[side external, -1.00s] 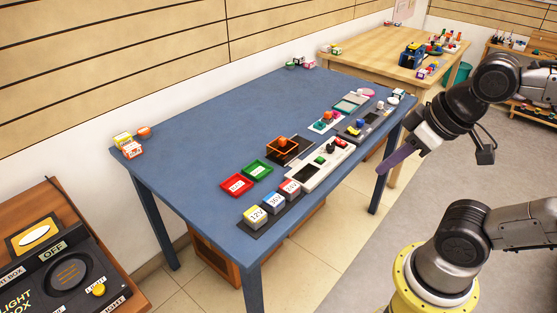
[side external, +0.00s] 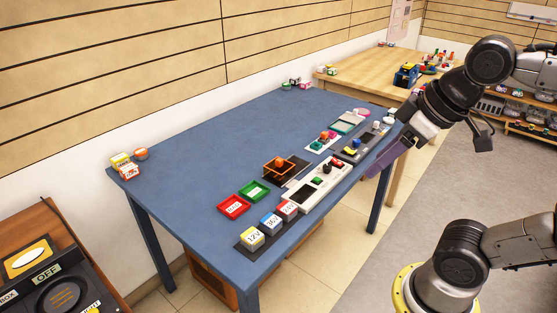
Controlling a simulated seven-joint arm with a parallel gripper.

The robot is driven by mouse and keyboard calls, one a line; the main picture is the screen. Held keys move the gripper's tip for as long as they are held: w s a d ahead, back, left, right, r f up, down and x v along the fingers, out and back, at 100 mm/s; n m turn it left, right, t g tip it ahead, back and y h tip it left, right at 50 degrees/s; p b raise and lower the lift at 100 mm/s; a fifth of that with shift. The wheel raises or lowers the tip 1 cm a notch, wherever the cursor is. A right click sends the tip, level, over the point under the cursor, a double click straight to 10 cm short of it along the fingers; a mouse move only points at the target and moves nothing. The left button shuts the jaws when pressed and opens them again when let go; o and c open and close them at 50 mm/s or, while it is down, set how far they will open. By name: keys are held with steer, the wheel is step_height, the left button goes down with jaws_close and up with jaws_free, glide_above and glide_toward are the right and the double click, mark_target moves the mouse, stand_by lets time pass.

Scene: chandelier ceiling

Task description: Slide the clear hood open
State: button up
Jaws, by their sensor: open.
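I cannot make out a clear hood for certain at this size. An orange open frame (side external: 279,167) stands on a dark plate on the blue table, with a small orange piece in it; it may have see-through sides. A pale greenish flat panel (side external: 346,123) lies near the table's far right corner, and I cannot tell if it is clear. My gripper (side external: 379,165), with purple fingers, is open and empty at the table's right edge. It is apart from the orange frame and covers part of the table edge.
A white control panel (side external: 322,187) with dark knobs lies near the right edge. Red (side external: 234,206) and green (side external: 253,191) trays and several labelled blocks (side external: 271,222) sit at the front. A grey board (side external: 362,147) holds small parts.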

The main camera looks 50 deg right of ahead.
steer(key=w+d+r+g, duration=0.1)
steer(key=w+d+r, duration=0.1)
steer(key=w+r, duration=0.8)
steer(key=m+g, duration=0.1)
steer(key=g, duration=0.4)
glide_above(279, 159)
step_height(279, 159, down, 22)
steer(key=f, duration=0.1)
step_height(279, 159, down, 13)
steer(key=shift+s+a+r, duration=0.1)
steer(key=shift+r, duration=0.1)
